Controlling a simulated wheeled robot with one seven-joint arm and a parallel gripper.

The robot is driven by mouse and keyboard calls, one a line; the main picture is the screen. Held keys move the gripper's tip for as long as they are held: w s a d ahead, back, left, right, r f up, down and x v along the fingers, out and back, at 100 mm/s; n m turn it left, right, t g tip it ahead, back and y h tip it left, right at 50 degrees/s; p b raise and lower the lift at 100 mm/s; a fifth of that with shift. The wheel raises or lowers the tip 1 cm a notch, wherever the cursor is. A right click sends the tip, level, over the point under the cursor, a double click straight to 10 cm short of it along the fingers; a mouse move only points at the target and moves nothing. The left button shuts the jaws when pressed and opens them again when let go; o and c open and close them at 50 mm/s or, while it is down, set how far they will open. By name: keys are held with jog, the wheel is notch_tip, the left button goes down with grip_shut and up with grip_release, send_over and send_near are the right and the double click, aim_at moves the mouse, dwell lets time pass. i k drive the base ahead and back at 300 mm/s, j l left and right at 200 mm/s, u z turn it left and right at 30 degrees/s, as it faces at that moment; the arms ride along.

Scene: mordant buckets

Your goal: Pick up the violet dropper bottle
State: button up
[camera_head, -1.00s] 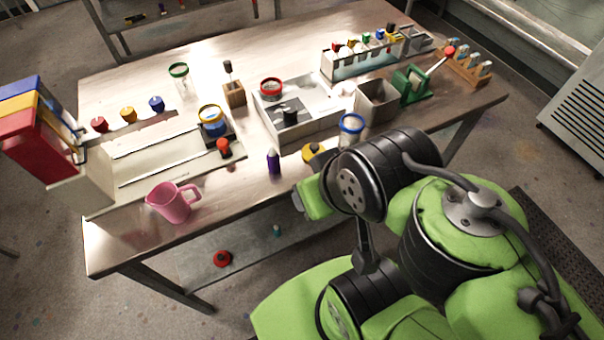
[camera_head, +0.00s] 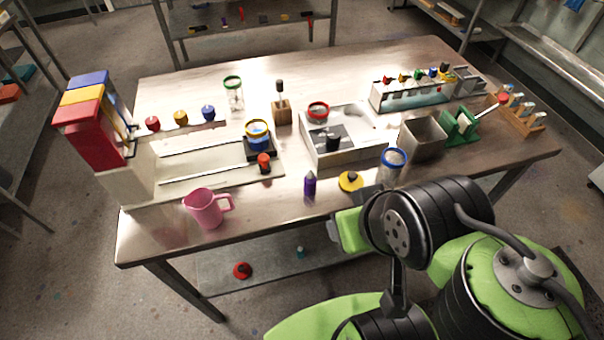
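The violet dropper bottle (camera_head: 310,185) stands upright near the front edge of the metal table (camera_head: 262,209), between the pink jug and the yellow disc. It is small and dark violet with a narrow top. My green and black arm is at the lower right, with its links to the right of the bottle and apart from it. I cannot make out my gripper's fingers in this view.
A pink jug (camera_head: 207,207) stands left of the bottle. A yellow disc (camera_head: 350,181) and a blue-rimmed jar (camera_head: 393,164) are to its right. Behind it are a white tray (camera_head: 345,150) and a red-topped item (camera_head: 264,162). Bare tabletop lies between jug and bottle.

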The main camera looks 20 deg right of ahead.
aim_at(311, 179)
jog(key=k+u, duration=0.15)
jog(key=u, duration=0.25)
jog(key=k+u, duration=0.1)
jog(key=u, duration=0.25)
jog(key=k+j+u, duration=0.15)
jog(key=u, duration=0.25)
